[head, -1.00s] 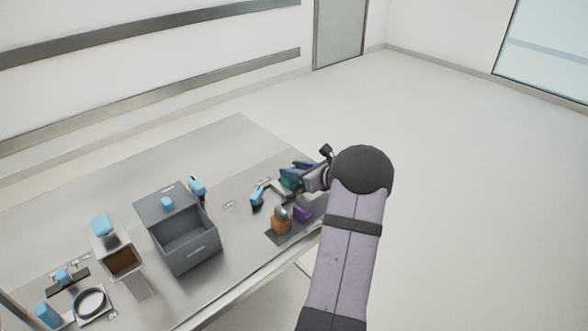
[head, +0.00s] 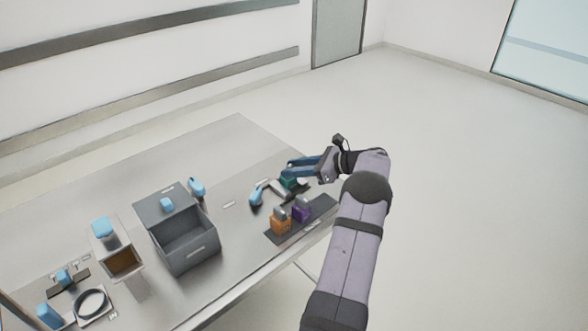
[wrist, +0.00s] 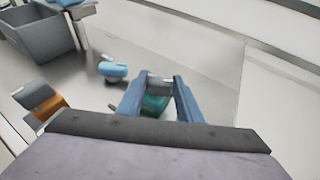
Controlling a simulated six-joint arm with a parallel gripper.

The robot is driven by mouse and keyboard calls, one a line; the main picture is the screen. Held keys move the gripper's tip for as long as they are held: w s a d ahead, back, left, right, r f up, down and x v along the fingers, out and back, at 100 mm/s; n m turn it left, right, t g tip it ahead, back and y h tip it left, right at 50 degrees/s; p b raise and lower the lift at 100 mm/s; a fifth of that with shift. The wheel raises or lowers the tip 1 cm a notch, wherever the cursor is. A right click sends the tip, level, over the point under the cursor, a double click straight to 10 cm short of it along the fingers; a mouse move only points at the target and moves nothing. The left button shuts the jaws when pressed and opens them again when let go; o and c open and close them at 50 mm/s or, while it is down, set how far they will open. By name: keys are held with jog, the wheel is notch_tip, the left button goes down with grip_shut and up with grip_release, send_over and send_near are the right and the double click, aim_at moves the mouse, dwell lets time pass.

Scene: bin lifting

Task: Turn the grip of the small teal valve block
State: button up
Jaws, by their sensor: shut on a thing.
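The small teal valve block (head: 289,183) sits on the table near its right end, partly hidden by my gripper. In the wrist view the teal block (wrist: 155,104) shows between and below my fingers. My gripper (head: 290,166) comes in from the right with its blue fingers over the block. In the wrist view my gripper (wrist: 160,82) is shut on a grey grip (wrist: 160,86) above the teal body, one finger on each side. The exact contact is too small to make out.
A grey lever with a light blue handle (head: 256,195) lies left of the teal block. An orange block (head: 281,226) and a purple block (head: 301,213) stand on a dark mat in front. A grey lidded bin (head: 188,250) stands further left.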

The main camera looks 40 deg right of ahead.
jog(key=shift+n+y, duration=0.3)
jog(key=shift+y, duration=0.1)
dwell(0.3)
jog(key=o, duration=1.1)
jog(key=shift+d, duration=0.1)
jog(key=shift+s+d+r+b, duration=0.2)
jog(key=shift+s+d+b, duration=0.15)
jog(key=shift+s, duration=0.2)
jog(key=shift+b+v, duration=0.7)
jog(key=shift+v, duration=2.25)
jog(key=shift+r, duration=0.2)
